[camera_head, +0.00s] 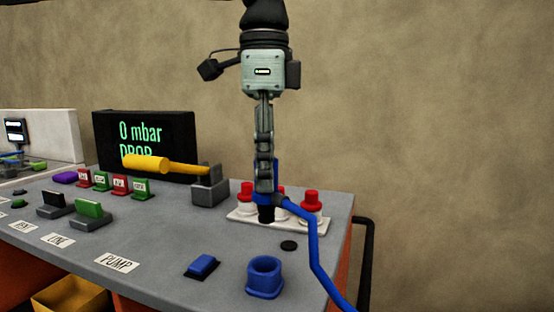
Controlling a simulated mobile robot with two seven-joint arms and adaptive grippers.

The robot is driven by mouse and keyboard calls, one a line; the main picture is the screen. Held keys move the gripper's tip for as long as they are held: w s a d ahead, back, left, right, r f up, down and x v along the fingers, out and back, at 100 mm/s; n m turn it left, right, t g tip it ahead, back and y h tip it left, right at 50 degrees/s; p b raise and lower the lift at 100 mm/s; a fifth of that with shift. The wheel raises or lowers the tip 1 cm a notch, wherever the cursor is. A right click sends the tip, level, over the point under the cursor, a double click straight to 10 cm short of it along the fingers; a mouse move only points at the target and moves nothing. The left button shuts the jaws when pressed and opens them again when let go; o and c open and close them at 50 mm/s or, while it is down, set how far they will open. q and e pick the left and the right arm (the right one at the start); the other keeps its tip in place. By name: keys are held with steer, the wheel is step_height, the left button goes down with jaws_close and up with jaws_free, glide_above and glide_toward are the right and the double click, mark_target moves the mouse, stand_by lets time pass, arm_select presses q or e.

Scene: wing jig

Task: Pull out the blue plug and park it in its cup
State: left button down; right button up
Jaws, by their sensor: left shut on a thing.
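The blue plug (272,199) with its blue cable (318,256) is at the white socket plate (240,219), its black lower end at or just above the plate; I cannot tell whether it is still seated. My left gripper (265,183) points straight down from above and is shut on the plug's top. The blue cup (265,277) stands open and empty-looking near the front right of the bench, in front of the plate. The cable runs right and down past the cup over the bench edge. My right gripper is not in view.
Red-topped white fittings (311,206) stand on the plate close beside the plug. A yellow-handled lever (160,164) is to the left, before a display (145,146) reading "0 mbar". A blue switch (202,266) lies left of the cup. A black rail (368,255) is at the right.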

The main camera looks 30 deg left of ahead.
mark_target(263, 219)
arm_select(q)
steer(key=shift+s+f, duration=0.3)
steer(key=shift+f, duration=3)
steer(key=shift+a+f, duration=0.1)
steer(key=shift+f, duration=0.2)
steer(key=shift+f, duration=0.35)
steer(key=shift+w+f, duration=0.1)
steer(key=shift+f, duration=1.1)
steer(key=c, duration=1.1)
jaws_free()
